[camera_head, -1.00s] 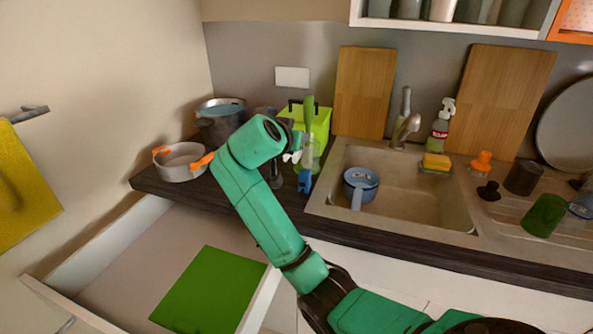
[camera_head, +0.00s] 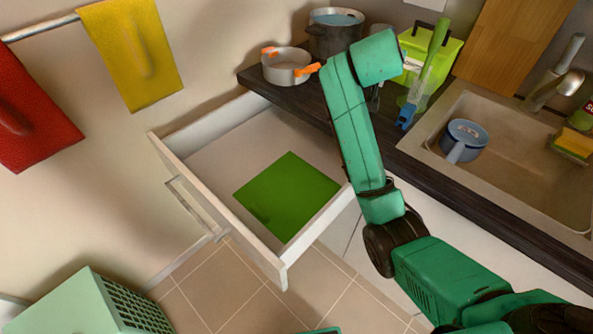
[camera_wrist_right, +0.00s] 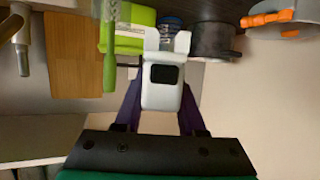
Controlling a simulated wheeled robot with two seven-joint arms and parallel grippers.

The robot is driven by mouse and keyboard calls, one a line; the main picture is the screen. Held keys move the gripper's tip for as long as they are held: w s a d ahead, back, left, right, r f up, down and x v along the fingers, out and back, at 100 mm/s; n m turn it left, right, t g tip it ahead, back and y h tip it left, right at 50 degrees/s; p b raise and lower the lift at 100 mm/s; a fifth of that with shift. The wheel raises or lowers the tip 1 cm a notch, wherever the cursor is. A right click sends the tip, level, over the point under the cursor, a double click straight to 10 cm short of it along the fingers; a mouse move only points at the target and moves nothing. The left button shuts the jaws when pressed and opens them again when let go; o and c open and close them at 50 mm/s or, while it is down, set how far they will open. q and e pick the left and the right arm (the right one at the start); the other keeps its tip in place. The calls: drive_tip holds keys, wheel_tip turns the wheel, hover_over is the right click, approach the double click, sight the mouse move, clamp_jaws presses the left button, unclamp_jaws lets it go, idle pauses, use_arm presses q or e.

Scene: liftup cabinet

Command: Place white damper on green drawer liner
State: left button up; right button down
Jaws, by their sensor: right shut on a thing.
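The white damper (camera_wrist_right: 162,98), a white block with a dark rectangular face, is held between the purple fingers of my right gripper (camera_wrist_right: 161,106) in the right wrist view. In the head view my green right arm reaches over the counter's front edge, and its forearm hides the gripper and damper. The green drawer liner (camera_head: 287,196) lies flat in the open white drawer (camera_head: 215,155), below and left of my right forearm. The liner's visible surface is bare. My left gripper is not in view.
A pot with orange handles (camera_head: 287,66), a dark pot (camera_head: 335,38) and a lime caddy (camera_head: 430,55) stand on the counter. The sink (camera_head: 500,180) holds a blue pan (camera_head: 466,136). Towels hang left; a pale green crate (camera_head: 70,305) stands on the floor.

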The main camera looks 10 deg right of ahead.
drive_tip(key=w+a+f+n+t+y, duration=0.1)
drive_tip(key=w+a+f+n+y, duration=0.1)
drive_tip(key=a+f+n+y, duration=0.35)
drive_tip(key=w+a+f+n+t+y, duration=0.1)
drive_tip(key=w+a+f+n+y, duration=0.15)
drive_tip(key=a, duration=0.55)
drive_tip(key=n+g+y, duration=0.3)
drive_tip(key=n+y, duration=0.3)
drive_tip(key=y, duration=0.1)
hover_over(268, 170)
wheel_tip(268, 170, down, 6)
wheel_tip(268, 170, down, 20)
drive_tip(key=shift+r+b, duration=0.15)
drive_tip(key=shift+b, duration=0.65)
drive_tip(key=shift+r, duration=0.1)
drive_tip(key=shift+f, duration=0.25)
drive_tip(key=c, duration=0.5)
unclamp_jaws()
drive_tip(key=shift+r, duration=0.1)
